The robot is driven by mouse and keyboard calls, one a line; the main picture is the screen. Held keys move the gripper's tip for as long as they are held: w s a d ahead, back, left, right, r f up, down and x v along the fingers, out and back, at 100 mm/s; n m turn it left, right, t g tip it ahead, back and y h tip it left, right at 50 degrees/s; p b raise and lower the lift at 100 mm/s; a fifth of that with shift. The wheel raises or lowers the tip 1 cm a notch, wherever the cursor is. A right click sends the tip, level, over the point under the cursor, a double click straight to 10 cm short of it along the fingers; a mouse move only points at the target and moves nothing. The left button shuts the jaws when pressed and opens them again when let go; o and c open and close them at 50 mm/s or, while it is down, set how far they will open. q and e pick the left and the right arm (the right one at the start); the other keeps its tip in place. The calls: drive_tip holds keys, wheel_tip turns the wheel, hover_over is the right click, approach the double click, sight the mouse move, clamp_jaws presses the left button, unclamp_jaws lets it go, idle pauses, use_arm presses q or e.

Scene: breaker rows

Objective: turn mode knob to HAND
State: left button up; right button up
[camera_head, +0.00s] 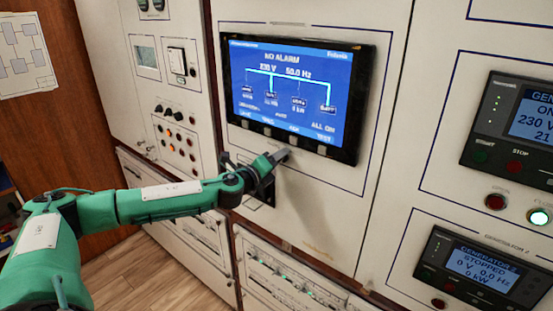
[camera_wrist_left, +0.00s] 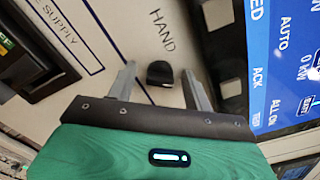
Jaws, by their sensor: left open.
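The mode knob (camera_wrist_left: 160,74) is small and black and sits on a pale panel in the left wrist view. The printed word HAND (camera_wrist_left: 162,31) stands just above it in that view. A small pale mark shows on the knob's lower side; I cannot tell which position it points to. My left gripper (camera_head: 279,156) is open just below the blue display in the head view. In the left wrist view its fingers stand on either side of the knob, with gaps visible. The gripper hides the knob in the head view. My right gripper is not in view.
The blue display (camera_head: 291,88) in a black frame is close above my left gripper. A black-framed unit (camera_wrist_left: 35,58) is at the upper left of the left wrist view. Generator panels (camera_head: 470,262) are at the right, and lamps and knobs (camera_head: 178,135) at the left.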

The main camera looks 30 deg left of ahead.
use_arm(q)
drive_tip(key=shift+c, duration=1)
drive_tip(key=c, duration=0.8)
drive_tip(key=shift+o, duration=0.2)
drive_tip(key=shift+f+n+b, duration=0.15)
drive_tip(key=shift+n+b, duration=1.35)
drive_tip(key=shift+n, duration=1.95)
drive_tip(key=shift+f+n+b, duration=0.15)
drive_tip(key=shift+n+b, duration=1.35)
drive_tip(key=shift+n, duration=1.95)
